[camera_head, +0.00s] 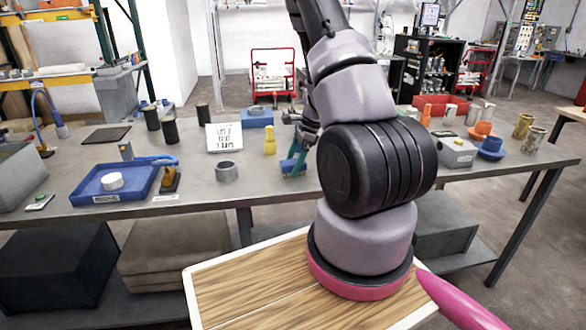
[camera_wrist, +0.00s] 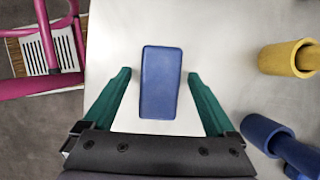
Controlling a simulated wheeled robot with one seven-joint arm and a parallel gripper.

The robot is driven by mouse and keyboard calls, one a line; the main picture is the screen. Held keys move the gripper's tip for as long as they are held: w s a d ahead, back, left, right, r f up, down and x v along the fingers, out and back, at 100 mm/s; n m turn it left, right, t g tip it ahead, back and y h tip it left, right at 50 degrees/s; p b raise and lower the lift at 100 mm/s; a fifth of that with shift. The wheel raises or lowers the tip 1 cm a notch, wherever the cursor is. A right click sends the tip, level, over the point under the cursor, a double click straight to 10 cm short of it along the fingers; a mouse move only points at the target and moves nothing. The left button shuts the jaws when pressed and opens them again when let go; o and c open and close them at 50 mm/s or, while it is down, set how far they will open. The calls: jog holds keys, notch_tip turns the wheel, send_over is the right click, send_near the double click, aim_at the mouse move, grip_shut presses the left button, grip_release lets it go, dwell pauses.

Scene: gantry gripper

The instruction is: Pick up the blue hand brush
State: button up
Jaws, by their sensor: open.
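The blue hand brush (camera_wrist: 161,95) shows in the wrist view as a plain blue block with rounded corners, lying on the pale tabletop. No bristles show from above. My gripper (camera_wrist: 158,75) has its two teal fingers spread, one on each side of the block, with a clear gap to both. Nothing is held. In the head view my gripper (camera_head: 294,164) is low over the front part of the workbench, left of my arm. There the brush is largely hidden by the fingers, and I cannot make out its shape.
The grey workbench (camera_head: 80,200) holds a yellow bottle (camera_head: 269,140), a grey ring (camera_head: 226,172), a white sign (camera_head: 225,137) and a blue tray (camera_head: 100,196). In the wrist view a yellow cylinder (camera_wrist: 285,58) and a blue cylinder (camera_wrist: 262,132) lie on the right, apart from the fingers.

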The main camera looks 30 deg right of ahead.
aim_at(293, 161)
grip_shut()
jog(key=shift+r, duration=0.1)
notch_tip(293, 161, up, 10)
jog(key=shift+f, duration=0.1)
dwell(0.4)
